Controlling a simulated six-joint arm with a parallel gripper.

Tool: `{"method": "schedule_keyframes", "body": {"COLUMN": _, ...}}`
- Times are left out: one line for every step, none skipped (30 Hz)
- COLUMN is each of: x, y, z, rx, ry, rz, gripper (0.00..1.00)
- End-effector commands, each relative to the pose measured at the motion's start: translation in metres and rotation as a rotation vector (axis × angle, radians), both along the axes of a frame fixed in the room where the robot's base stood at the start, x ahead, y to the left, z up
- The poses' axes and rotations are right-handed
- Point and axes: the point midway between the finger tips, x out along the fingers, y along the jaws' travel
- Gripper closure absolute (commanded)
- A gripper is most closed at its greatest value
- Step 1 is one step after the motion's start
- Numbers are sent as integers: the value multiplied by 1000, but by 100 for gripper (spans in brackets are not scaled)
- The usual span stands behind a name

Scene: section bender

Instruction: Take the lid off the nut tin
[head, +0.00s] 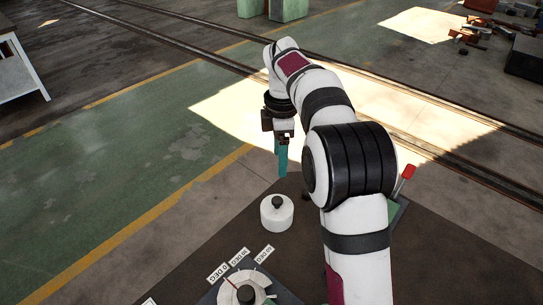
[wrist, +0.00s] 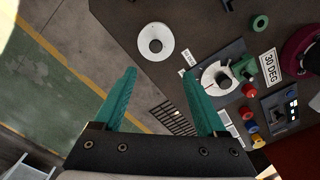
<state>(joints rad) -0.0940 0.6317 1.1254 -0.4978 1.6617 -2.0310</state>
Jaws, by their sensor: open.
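The nut tin (head: 277,215) is a small white round tin on the dark bench top, with a white lid bearing a black knob (head: 277,202). In the wrist view the lid (wrist: 155,42) shows from above, with its dark knob in the middle and the lid seated on the tin. My gripper (head: 282,173) has teal fingers and hangs above and beyond the tin in the head view, apart from it. In the wrist view my gripper (wrist: 165,88) is open with nothing between its fingers. The tin lies beyond the fingertips there.
A bending dial (head: 243,292) with degree labels stands near the tin; it also shows in the wrist view (wrist: 216,78). A green ring (wrist: 260,22), coloured knobs (wrist: 249,114) and a slotted grille (wrist: 174,117) are nearby. A red-handled lever (head: 406,173) stands right of my arm.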

Motion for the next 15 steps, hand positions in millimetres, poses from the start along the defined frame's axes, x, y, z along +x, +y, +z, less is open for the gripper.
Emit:
{"method": "schedule_keyframes", "body": {"x": 6, "y": 1, "z": -6, "rx": -3, "ry": 0, "rz": 40, "gripper": 26}}
{"method": "schedule_keyframes", "body": {"x": 7, "y": 1, "z": -11, "rx": -4, "ry": 1, "rz": 55, "gripper": 26}}
{"method": "schedule_keyframes", "body": {"x": 8, "y": 1, "z": -19, "rx": -4, "ry": 2, "rz": 65, "gripper": 26}}
{"method": "schedule_keyframes", "body": {"x": 7, "y": 1, "z": -26, "rx": -5, "ry": 2, "rz": 66, "gripper": 26}}
{"method": "schedule_keyframes", "body": {"x": 7, "y": 1, "z": -35, "rx": -4, "ry": 3, "rz": 66, "gripper": 26}}
{"method": "schedule_keyframes", "body": {"x": 7, "y": 1, "z": -48, "rx": -4, "ry": 5, "rz": 64, "gripper": 26}}
{"method": "schedule_keyframes", "body": {"x": 6, "y": 1, "z": -57, "rx": -4, "ry": 4, "rz": 65, "gripper": 26}}
{"method": "schedule_keyframes", "body": {"x": 7, "y": 1, "z": -66, "rx": -4, "ry": 3, "rz": 63, "gripper": 26}}
{"method": "schedule_keyframes", "body": {"x": 7, "y": 1, "z": -76, "rx": -4, "ry": 2, "rz": 64, "gripper": 26}}
{"method": "schedule_keyframes", "body": {"x": 7, "y": 1, "z": -84, "rx": -3, "ry": 2, "rz": 63, "gripper": 26}}
{"method": "schedule_keyframes", "body": {"x": 7, "y": 1, "z": -90, "rx": -4, "ry": 2, "rz": 62, "gripper": 26}}
{"method": "schedule_keyframes", "body": {"x": 7, "y": 1, "z": -97, "rx": -4, "ry": 1, "rz": 63, "gripper": 26}}
{"method": "schedule_keyframes", "body": {"x": 7, "y": 1, "z": -102, "rx": -4, "ry": -1, "rz": 63, "gripper": 26}}
{"method": "schedule_keyframes", "body": {"x": 7, "y": 1, "z": -105, "rx": -3, "ry": 0, "rz": 61, "gripper": 26}}
{"method": "schedule_keyframes", "body": {"x": 7, "y": 1, "z": -109, "rx": -3, "ry": -1, "rz": 61, "gripper": 26}}
